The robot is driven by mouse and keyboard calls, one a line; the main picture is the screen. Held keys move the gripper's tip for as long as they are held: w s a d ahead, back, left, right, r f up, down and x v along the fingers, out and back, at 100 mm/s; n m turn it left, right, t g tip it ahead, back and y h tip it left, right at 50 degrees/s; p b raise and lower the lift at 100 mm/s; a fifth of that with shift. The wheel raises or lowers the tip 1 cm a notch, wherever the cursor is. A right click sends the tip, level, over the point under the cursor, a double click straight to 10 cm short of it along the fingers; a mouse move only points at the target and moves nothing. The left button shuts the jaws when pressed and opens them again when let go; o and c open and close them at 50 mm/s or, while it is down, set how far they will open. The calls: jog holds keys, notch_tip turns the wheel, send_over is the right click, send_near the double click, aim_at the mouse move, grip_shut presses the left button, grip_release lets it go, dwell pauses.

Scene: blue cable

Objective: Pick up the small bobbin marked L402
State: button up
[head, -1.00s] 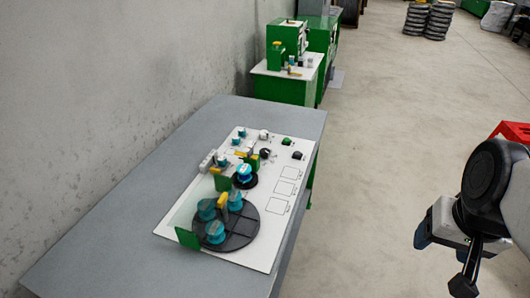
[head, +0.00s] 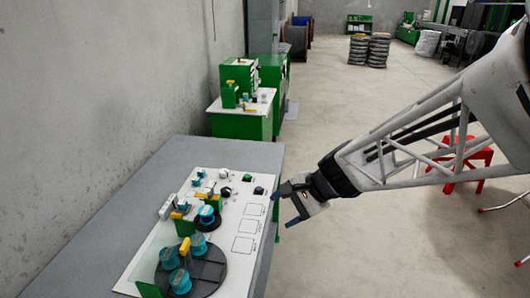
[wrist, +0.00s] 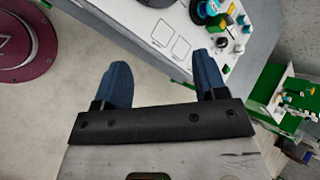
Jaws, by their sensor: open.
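A white board on the table carries several teal bobbins. Teal bobbins (head: 170,257) stand on a large dark round disc (head: 212,272), and one teal bobbin with a pale top (head: 206,214) sits on a smaller dark disc. Smaller teal pieces (head: 197,182) stand at the board's far end. No marking L402 is legible, so I cannot tell which bobbin bears it. My gripper (head: 284,207) is open and empty, beside the board's right edge. In the wrist view its blue fingers (wrist: 162,62) are spread apart, with the board's edge beyond them.
The white board (head: 147,255) has printed squares on its right side and lies on a grey table (head: 75,240). Green upright plates (head: 184,227) and yellow pieces stand among the bobbins. A red stool (head: 468,165) stands at right. A green machine bench (head: 240,122) stands behind.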

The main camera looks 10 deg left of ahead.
jog(key=w+a+f+m+y, duration=0.4)
jog(key=w+a+f+m, duration=0.45)
jog(key=a, duration=0.55)
jog(key=m+t, duration=0.4)
jog(key=m, duration=0.2)
send_near(209, 213)
jog(key=x, duration=0.3)
jog(key=f+x, duration=0.1)
jog(key=x, duration=0.1)
jog(key=shift+w+d, duration=0.25)
jog(key=shift+d, duration=0.1)
jog(key=shift+r, duration=0.1)
jog(key=shift+a, duration=0.1)
jog(key=shift+x, duration=1.25)
jog(key=shift+a, duration=0.1)
jog(key=shift+x, duration=2.5)
jog(key=shift+r, duration=0.1)
jog(key=c, duration=0.7)
